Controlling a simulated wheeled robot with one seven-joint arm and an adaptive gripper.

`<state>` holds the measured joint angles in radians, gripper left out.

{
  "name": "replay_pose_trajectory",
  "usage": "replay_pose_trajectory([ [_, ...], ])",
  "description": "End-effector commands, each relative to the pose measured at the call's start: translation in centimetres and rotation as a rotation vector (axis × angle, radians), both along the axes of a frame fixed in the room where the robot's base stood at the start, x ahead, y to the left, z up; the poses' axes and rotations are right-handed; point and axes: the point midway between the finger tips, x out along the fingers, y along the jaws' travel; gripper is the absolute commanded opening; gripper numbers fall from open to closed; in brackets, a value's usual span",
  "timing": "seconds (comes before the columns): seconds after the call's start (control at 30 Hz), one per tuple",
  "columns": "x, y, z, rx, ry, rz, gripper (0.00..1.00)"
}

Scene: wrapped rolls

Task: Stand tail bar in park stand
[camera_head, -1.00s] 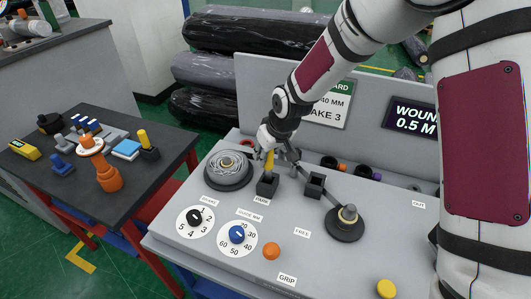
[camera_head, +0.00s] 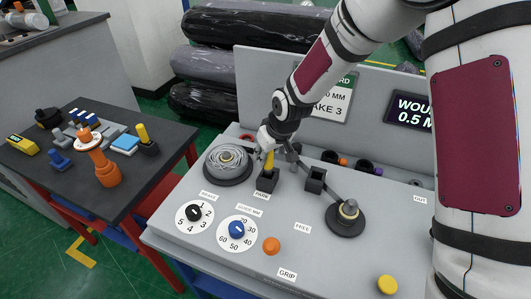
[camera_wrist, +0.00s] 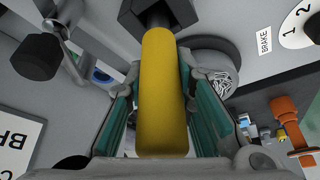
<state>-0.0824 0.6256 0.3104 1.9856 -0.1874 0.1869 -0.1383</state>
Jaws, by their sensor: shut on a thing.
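A yellow bar (camera_head: 269,160), which I take as the tail bar, stands about upright at the black square park stand (camera_head: 267,181) on the grey bench. My gripper (camera_head: 271,147) is around its upper part. In the wrist view the yellow bar (camera_wrist: 163,95) lies between the teal-padded fingers, and its far end meets the black stand (camera_wrist: 155,18) over a dark collar. How deep it sits in the stand is hidden. The PARK label (camera_head: 262,196) lies in front of the stand.
A wire reel (camera_head: 227,160) is left of the stand. An empty-looking black square holder (camera_head: 316,180) and a round black spindle base (camera_head: 345,218) are to the right. Dials (camera_head: 237,233) are in front. A side table (camera_head: 163,130) holds another yellow-topped piece (camera_head: 143,134).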

Motion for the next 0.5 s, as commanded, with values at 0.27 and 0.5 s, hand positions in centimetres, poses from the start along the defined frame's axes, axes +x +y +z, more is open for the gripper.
replay_pose_trajectory([
  [0.27, 0.0, 0.0, -0.6, 0.0, 0.0, 0.0, 0.0],
  [0.5, 0.0, 0.0, -1.2, 0.0, 0.0, 0.0, 0.0],
])
